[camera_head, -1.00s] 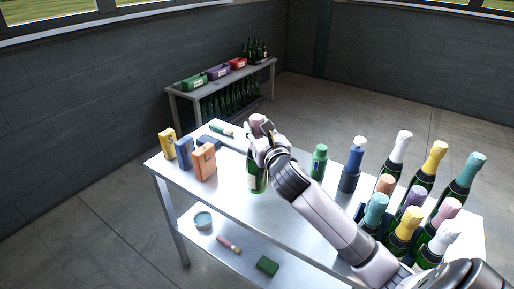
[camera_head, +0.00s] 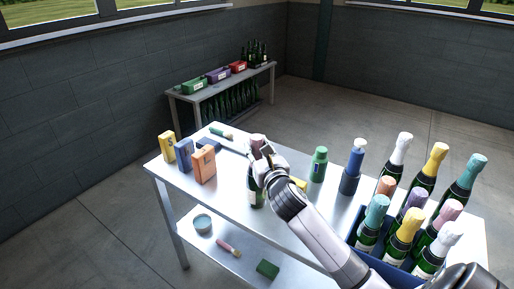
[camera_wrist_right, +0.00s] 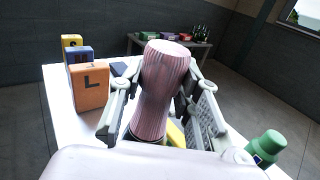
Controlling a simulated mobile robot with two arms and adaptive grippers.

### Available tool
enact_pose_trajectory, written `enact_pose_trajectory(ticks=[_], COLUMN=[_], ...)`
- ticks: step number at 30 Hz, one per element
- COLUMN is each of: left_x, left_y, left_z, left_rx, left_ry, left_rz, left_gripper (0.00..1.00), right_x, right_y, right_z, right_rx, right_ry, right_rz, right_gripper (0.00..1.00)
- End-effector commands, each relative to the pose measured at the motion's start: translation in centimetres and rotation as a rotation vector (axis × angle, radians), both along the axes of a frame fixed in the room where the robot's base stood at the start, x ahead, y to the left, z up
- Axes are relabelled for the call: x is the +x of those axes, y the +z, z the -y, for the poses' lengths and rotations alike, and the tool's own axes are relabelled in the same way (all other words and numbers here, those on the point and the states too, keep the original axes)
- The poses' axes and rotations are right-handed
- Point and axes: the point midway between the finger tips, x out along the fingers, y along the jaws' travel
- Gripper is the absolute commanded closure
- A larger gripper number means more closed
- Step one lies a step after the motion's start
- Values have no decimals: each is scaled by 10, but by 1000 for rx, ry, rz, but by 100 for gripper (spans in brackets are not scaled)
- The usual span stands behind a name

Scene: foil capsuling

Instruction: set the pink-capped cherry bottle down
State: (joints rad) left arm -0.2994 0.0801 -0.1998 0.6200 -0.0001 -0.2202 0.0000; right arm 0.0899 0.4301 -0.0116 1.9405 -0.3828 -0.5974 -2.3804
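The pink-capped cherry bottle (camera_head: 257,197) is dark green and looks upright, over the near middle of the steel table (camera_head: 225,193). My right gripper (camera_head: 262,156) is around its upper part. In the right wrist view the ribbed pink cap (camera_wrist_right: 162,85) stands between the two fingers (camera_wrist_right: 163,105), one on each side. The gripper looks shut on the capped neck. The arm hides part of the bottle, and I cannot tell for sure whether its base touches the table. My left gripper is not in view.
Boxes in yellow (camera_head: 167,145), blue (camera_head: 184,153) and orange (camera_head: 203,164) stand left. A green container (camera_head: 318,165) and a blue bottle (camera_head: 352,168) stand right, near a blue crate (camera_head: 398,270) of several foil-capped bottles. A yellow item (camera_head: 298,183) lies beside my gripper.

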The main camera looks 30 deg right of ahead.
Motion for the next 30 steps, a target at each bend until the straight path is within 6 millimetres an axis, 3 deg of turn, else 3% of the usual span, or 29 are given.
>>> enact_pose_trajectory(ticks=[8, 18, 23, 30], left_x=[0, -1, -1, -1], left_y=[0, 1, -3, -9], left_z=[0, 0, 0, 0], left_rx=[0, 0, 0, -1], left_ry=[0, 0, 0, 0], left_rz=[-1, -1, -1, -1], left_gripper=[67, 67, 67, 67], right_x=[0, -1, -23, -74], right_y=[0, 2, 0, -1], right_z=[0, 0, -6, -20], right_rx=[0, -1, -3, -2], right_ry=[0, 0, 2, 2], right_rz=[-1, -1, -2, -3], right_gripper=[50, 50, 50, 50])
